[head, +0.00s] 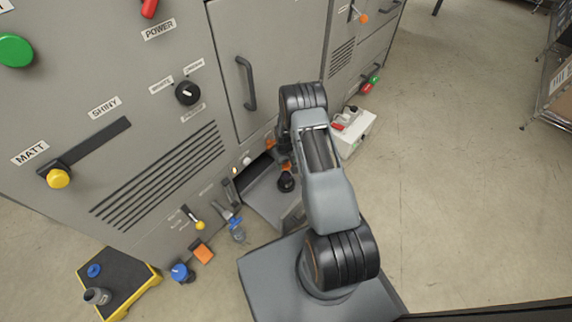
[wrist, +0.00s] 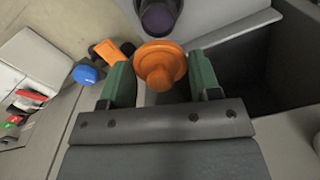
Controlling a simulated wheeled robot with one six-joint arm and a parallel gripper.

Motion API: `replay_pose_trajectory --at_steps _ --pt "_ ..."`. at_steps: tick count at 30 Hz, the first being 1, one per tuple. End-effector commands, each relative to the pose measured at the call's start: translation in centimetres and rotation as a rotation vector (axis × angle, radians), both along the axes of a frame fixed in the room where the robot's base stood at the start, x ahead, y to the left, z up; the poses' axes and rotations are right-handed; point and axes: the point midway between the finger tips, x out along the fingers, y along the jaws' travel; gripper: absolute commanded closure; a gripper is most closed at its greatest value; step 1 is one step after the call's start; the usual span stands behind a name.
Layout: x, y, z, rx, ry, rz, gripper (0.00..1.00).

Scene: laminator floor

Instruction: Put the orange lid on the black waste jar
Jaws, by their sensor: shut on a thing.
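The orange lid (wrist: 160,64), a round disc with a raised knob, is held between the green fingers of my gripper (wrist: 160,84) in the wrist view. The black waste jar (wrist: 158,14) is just beyond the lid at the top edge, its round mouth open with a dark purplish inside; part of it is cut off. The lid and jar look apart in the picture, but I cannot tell the height between them. In the head view the black jar (head: 286,183) stands on a grey shelf beside my arm. My arm hides most of my gripper there.
The grey shelf (head: 262,192) projects from the machine's dark opening. A white box (head: 355,132) with red and green parts stands right of my arm. In the wrist view, an orange block (wrist: 108,51) and a blue piece (wrist: 88,75) lie left of the lid. Open floor lies right.

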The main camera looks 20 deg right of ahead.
Motion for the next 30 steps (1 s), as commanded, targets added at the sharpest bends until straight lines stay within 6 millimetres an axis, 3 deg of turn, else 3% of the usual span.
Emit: replay_pose_trajectory --at_steps 30 --pt "0.0 -0.2 -7.1 0.000 -0.001 0.005 0.65"
